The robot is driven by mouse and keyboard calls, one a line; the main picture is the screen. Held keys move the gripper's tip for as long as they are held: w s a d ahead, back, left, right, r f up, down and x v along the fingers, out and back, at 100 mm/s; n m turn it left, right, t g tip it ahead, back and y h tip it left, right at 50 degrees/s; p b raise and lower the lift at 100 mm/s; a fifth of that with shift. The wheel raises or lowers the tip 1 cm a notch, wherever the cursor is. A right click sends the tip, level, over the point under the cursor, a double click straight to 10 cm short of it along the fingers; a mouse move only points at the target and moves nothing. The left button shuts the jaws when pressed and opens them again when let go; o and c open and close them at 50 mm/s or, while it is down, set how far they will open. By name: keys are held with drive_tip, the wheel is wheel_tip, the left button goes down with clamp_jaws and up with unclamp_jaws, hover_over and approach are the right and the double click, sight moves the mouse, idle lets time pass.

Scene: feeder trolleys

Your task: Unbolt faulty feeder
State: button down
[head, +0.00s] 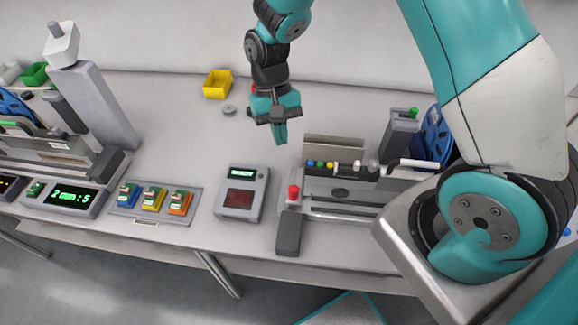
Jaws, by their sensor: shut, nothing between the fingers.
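My gripper (281,138) hangs over the middle of the table with its teal fingers together, pointing down and empty. It is behind and left of a grey feeder unit (341,212) on the right and does not touch it. This unit has a red button (293,192), a row of small coloured parts, a white handle (414,164) and a blue reel (437,138). My arm hides part of its right side. A second feeder unit (55,150) with a blue reel (14,106) stands at the left edge, partly cut off. I cannot tell which feeder is faulty, and no bolt is clear.
A grey box with a display (241,194) and a tray (183,218) with blue, yellow and orange modules lie along the front. A display reading green digits (66,197) is at left. A yellow bin (217,84) stands at the back. The table's centre-left is clear.

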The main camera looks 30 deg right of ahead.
drive_tip(key=p+x, duration=0.1)
drive_tip(key=x, duration=0.4)
drive_tip(key=shift+s+f, duration=0.2)
drive_tip(key=shift+f, duration=0.05)
drive_tip(key=s+p, duration=0.1)
drive_tip(key=s, duration=0.1)
drive_tip(key=shift+s+a+r+p, duration=0.15)
drive_tip(key=shift+s+a+p, duration=0.1)
drive_tip(key=shift+p, duration=0.15)
drive_tip(key=shift+s+a, duration=0.15)
drive_tip(key=shift+s, duration=0.5)
drive_tip(key=shift+s, duration=0.1)
drive_tip(key=s+a, duration=0.4)
drive_tip(key=s, duration=0.1)
drive_tip(key=s+a, duration=0.2)
drive_tip(key=s, duration=0.1)
drive_tip(key=shift+a, duration=0.2)
drive_tip(key=shift+d, duration=0.25)
drive_tip(key=w+d+r+b, duration=0.1)
drive_tip(key=w+r, duration=0.6)
drive_tip(key=r, duration=0.2)
drive_tip(key=shift+w+b, duration=0.3)
drive_tip(key=shift+b, duration=0.05)
